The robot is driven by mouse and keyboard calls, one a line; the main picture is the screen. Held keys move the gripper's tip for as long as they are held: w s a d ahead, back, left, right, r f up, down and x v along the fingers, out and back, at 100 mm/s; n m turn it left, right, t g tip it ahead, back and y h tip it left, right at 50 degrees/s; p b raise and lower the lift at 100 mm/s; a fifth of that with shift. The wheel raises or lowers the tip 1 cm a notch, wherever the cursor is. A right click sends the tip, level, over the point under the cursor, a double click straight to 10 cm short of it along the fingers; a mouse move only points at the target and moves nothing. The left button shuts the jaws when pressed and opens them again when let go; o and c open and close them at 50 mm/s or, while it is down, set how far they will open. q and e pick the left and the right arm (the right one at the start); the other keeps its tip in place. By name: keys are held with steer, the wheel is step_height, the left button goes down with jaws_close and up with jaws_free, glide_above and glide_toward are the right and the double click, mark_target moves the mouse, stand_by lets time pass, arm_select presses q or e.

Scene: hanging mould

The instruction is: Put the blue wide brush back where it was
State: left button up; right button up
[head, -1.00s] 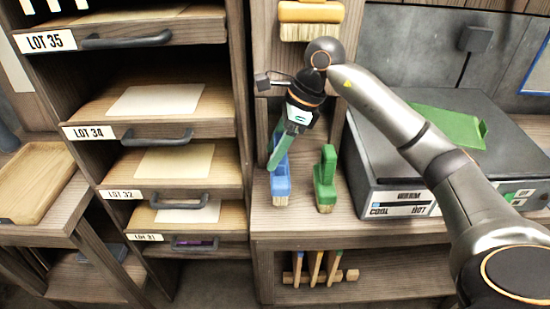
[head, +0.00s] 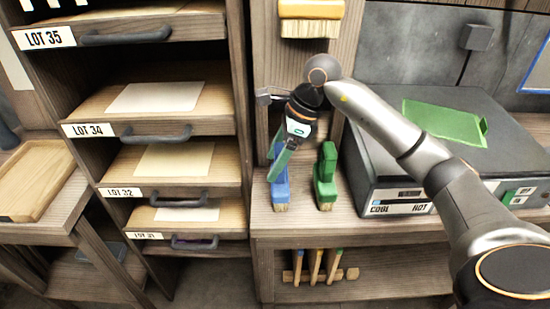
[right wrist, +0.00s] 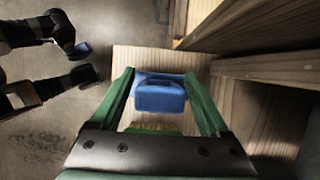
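The blue wide brush (head: 280,188) stands bristles down over the wooden shelf, left of the green brush (head: 325,180). Its bristles appear level with the green brush's, but I cannot tell whether they touch the shelf. My right gripper (head: 272,172) reaches down to it from above. In the right wrist view, the blue brush (right wrist: 160,95) sits between the green fingertips, which seem to touch both its sides, so the gripper looks shut on it. The fingers hide part of the brush in the head view. My left gripper is not in the head view.
The grey cool/hot box (head: 395,208) stands right of the green brush, with a green sheet on top. A drawer rack (head: 245,130) stands close on the left. A yellow-handled brush (head: 310,10) hangs above. Bare shelf (head: 300,222) shows in front.

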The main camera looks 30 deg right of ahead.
steer(key=shift+o, duration=0.6)
steer(key=shift+r, duration=0.3)
steer(key=p+v, duration=0.1)
steer(key=v, duration=1)
steer(key=shift+r, duration=0.35)
steer(key=shift+s, duration=0.15)
